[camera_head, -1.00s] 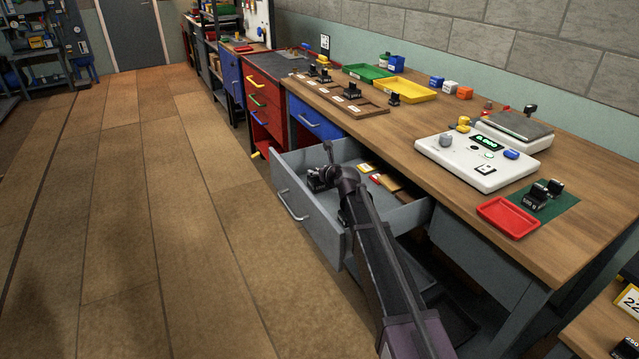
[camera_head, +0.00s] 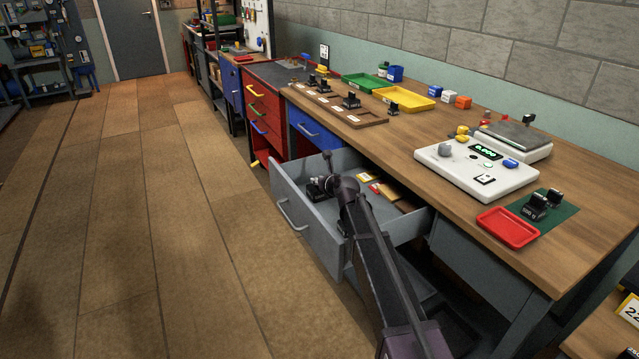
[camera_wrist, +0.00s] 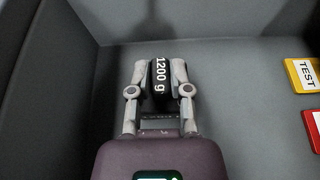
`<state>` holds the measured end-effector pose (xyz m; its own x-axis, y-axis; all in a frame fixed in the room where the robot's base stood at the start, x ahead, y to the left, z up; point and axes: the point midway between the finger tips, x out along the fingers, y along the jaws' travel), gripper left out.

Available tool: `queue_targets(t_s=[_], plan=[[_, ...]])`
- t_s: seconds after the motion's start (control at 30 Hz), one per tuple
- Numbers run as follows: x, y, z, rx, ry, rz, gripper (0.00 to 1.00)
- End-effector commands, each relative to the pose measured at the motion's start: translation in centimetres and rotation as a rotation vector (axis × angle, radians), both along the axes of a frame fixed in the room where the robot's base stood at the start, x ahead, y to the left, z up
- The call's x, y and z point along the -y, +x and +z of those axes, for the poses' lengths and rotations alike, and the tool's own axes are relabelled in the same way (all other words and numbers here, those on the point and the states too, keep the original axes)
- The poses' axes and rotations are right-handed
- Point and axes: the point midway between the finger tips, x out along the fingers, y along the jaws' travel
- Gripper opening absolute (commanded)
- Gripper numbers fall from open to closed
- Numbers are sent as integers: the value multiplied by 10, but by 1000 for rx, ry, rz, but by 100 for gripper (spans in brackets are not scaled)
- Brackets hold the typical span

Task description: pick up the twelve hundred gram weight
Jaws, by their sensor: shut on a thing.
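The twelve hundred gram weight (camera_wrist: 160,78) is a black block with white "1200 g" lettering. In the wrist view it sits between the two fingers of my gripper (camera_wrist: 159,72), which is shut on it. Both are inside the open grey drawer (camera_head: 291,213), close to its walls. In the head view my gripper (camera_head: 318,188) is low in the drawer's left part, and my arm partly covers the drawer. The weight's underside is hidden, so I cannot tell whether it touches the drawer floor.
A yellow-framed "TEST" card (camera_wrist: 304,74) and a red-framed card (camera_wrist: 314,125) lie to the right in the drawer. The drawer walls stand close around my gripper. Above is the wooden bench (camera_head: 400,150) with a white scale (camera_head: 465,176), a red tray (camera_head: 508,228) and other weights (camera_head: 541,204).

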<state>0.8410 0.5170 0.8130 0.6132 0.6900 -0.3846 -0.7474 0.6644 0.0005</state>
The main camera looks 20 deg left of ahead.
Motion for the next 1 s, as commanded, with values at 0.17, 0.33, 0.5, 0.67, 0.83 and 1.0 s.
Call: queue_targets(t_s=[0.17,0.33,0.5,0.67,0.83,1.0], plan=[[0,0,9,2,2,-2,0],[0,1,20,3,3,-2,0],[1,1,34,3,3,-3,0],[1,1,49,2,3,-4,0],[1,1,65,2,3,-4,0],[1,1,79,2,3,-4,0]])
